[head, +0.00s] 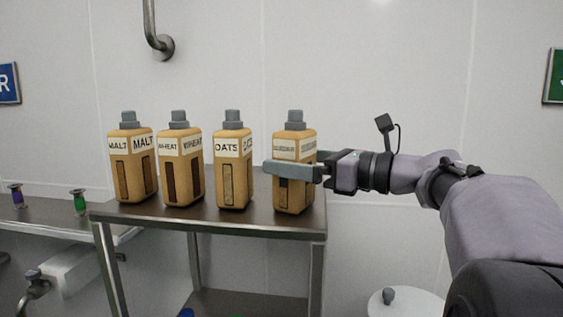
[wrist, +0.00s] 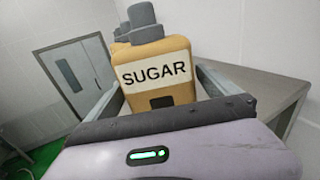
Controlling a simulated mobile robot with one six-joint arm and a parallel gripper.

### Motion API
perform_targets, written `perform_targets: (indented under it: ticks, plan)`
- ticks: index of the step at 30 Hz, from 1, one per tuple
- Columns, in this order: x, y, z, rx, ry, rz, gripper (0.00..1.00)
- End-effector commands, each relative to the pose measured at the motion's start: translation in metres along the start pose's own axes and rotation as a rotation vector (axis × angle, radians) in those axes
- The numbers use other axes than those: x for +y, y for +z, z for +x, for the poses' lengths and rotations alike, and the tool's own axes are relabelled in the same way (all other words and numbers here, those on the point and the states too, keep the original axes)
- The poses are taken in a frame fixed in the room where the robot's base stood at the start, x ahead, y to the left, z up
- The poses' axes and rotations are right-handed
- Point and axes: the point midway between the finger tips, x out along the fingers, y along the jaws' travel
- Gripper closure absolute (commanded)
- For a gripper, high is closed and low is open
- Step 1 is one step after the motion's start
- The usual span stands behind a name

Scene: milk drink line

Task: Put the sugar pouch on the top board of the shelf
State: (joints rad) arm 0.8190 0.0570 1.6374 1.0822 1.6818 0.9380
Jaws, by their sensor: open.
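The sugar pouch (head: 292,190) is an orange-tan container with a grey cap, standing upright at the right end of the shelf's top board (head: 262,218). Its label reads SUGAR in the wrist view (wrist: 157,73). My gripper (head: 292,170) reaches in from the right, with its fingers around the pouch's middle. In the wrist view the two fingers (wrist: 160,88) stand on either side of the pouch, spread apart. The far finger is mostly hidden behind the pouch in the head view. I cannot tell whether either finger touches it.
The malt pouch (head: 133,172), wheat pouch (head: 181,175) and oats pouch (head: 233,172) stand in a row to the left on the same board. A lower counter (head: 45,212) with a purple and a green small item is at far left. A white round lid (head: 405,304) is below right.

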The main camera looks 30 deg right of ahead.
Motion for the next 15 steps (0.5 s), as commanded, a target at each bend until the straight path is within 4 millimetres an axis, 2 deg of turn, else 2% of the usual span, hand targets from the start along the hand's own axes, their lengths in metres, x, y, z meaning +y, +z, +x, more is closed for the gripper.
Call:
perform_targets:
  ticks: [2,12,15]
  plan:
    - [-0.001,0.001,-0.008,0.0,-0.002,-0.002,0.01]
    - [-0.001,-0.001,-0.091,0.0,-0.005,-0.001,0.01]
    - [-0.001,-0.001,-0.108,0.0,-0.003,-0.001,0.01]
